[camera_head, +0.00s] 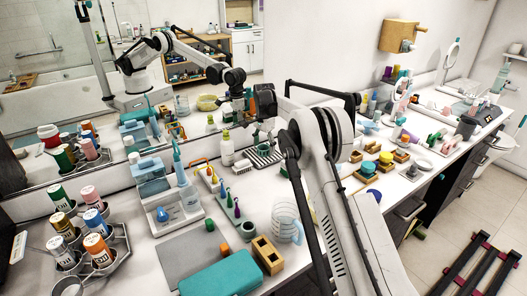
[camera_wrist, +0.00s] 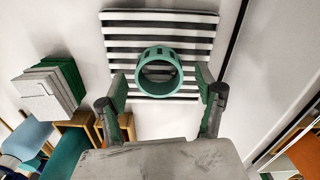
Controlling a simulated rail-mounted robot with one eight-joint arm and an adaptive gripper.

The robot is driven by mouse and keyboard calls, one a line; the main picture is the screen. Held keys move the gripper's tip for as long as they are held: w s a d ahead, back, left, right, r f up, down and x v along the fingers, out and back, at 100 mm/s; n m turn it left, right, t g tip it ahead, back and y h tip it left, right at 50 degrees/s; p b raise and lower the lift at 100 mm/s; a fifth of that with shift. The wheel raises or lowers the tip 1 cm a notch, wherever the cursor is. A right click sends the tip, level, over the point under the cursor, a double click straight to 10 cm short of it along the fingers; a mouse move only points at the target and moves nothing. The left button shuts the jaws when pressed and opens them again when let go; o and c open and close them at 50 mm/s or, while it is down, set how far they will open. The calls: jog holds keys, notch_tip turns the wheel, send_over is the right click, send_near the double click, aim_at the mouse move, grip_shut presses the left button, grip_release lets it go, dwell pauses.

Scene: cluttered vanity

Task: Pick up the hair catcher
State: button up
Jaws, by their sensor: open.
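The hair catcher looks to be the teal ring (camera_wrist: 143,68) with slots in its wall, resting on a black-and-white striped mat (camera_wrist: 205,20) in the wrist view. My gripper (camera_wrist: 161,82) is open, with one finger to the left and one to the right of the ring. The fingers appear apart from it; their height above it is hard to tell. In the head view, the striped mat (camera_head: 269,161) lies on the counter beyond my arm, with my gripper (camera_head: 263,133) just above it. The ring is small and partly hidden there.
A stack of grey and green pads (camera_wrist: 47,92) stands left of the mat in the wrist view. A white bottle (camera_head: 227,150) stands close left of the mat in the head view.

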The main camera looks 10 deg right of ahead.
jog(key=shift+f, duration=0.45)
jog(key=shift+c, duration=0.5)
jog(key=c, duration=0.9)
notch_tip(320, 180, up, 10)
jog(key=shift+r, duration=0.1)
